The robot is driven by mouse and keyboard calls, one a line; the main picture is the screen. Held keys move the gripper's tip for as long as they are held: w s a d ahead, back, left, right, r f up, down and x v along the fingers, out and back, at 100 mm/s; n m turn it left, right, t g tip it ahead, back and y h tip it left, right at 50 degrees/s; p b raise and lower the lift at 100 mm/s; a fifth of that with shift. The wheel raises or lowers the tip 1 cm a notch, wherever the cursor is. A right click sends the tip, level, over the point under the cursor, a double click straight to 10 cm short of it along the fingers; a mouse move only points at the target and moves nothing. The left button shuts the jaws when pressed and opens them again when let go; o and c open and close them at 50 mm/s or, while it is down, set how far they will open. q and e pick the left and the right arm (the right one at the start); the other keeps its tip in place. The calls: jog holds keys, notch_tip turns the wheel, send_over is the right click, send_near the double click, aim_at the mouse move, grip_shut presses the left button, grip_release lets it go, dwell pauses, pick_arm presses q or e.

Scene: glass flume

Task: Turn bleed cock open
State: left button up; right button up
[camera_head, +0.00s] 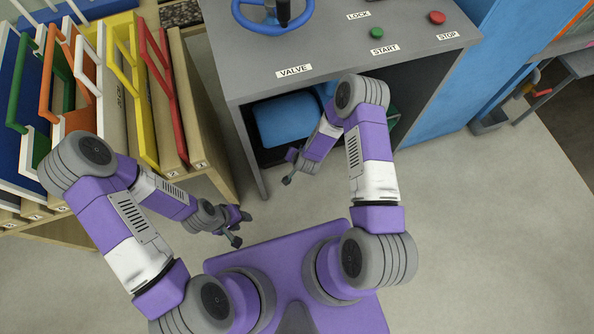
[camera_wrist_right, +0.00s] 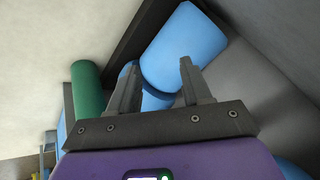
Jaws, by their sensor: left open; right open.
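I cannot make out a bleed cock in either view. Under the grey console (camera_head: 235,60) there is blue rounded machinery (camera_head: 285,122), partly hidden by my right arm. My right gripper (camera_head: 289,168) is low in front of the console's open underside. In the right wrist view its fingers (camera_wrist_right: 158,85) are apart with nothing between them, and a blue cylinder (camera_wrist_right: 182,50) and a green cylinder (camera_wrist_right: 88,90) lie beyond them. My left gripper (camera_head: 240,228) is open and empty over the floor, left of my base.
The console top carries a blue handwheel (camera_head: 272,27) by the VALVE label, a green START button (camera_head: 376,33) and a red STOP button (camera_head: 437,17). A wooden rack (camera_head: 205,150) with coloured frames stands at left. A console leg (camera_head: 252,160) is near my right gripper. Floor at right is clear.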

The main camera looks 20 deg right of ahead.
jog(key=shift+n+g+y, duration=0.6)
jog(key=shift+n, duration=0.1)
jog(key=shift+s+a+r, duration=0.2)
jog(key=shift+s+a, duration=0.05)
jog(key=shift+s, duration=0.6)
jog(key=shift+s+a+r, duration=0.2)
jog(key=shift+s+a, duration=0.1)
jog(key=shift+s, duration=0.5)
jog(key=shift+s+a+r, duration=0.2)
jog(key=shift+s+a, duration=0.05)
jog(key=shift+s, duration=0.6)
